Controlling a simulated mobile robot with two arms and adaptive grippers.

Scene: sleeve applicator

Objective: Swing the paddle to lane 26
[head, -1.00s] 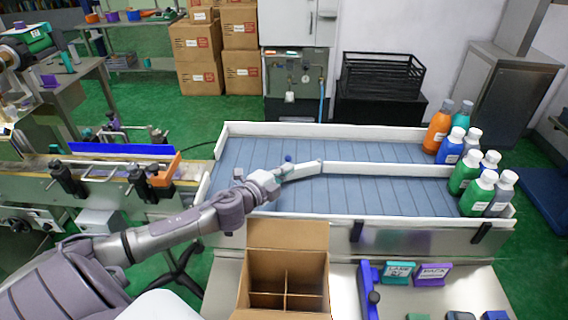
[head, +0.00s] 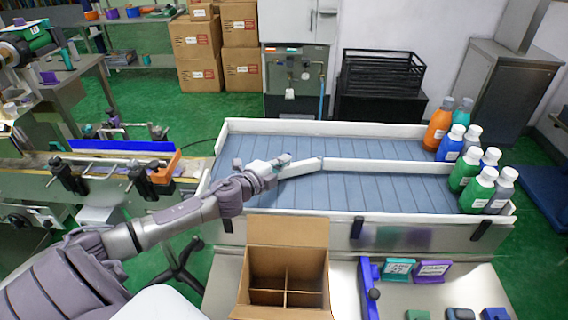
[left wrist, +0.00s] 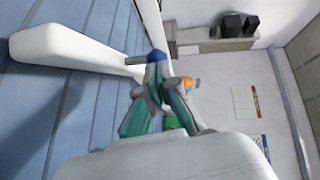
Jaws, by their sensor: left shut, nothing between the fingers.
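The paddle (head: 300,168) is a short white bar at the left end of the white divider on the belt. My right gripper is out of view.
The divider (head: 375,167) splits the blue belt (head: 380,192) into a far and a near lane. Several bottles (head: 470,165) stand at the right end. An open divided carton (head: 285,265) stands in front.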

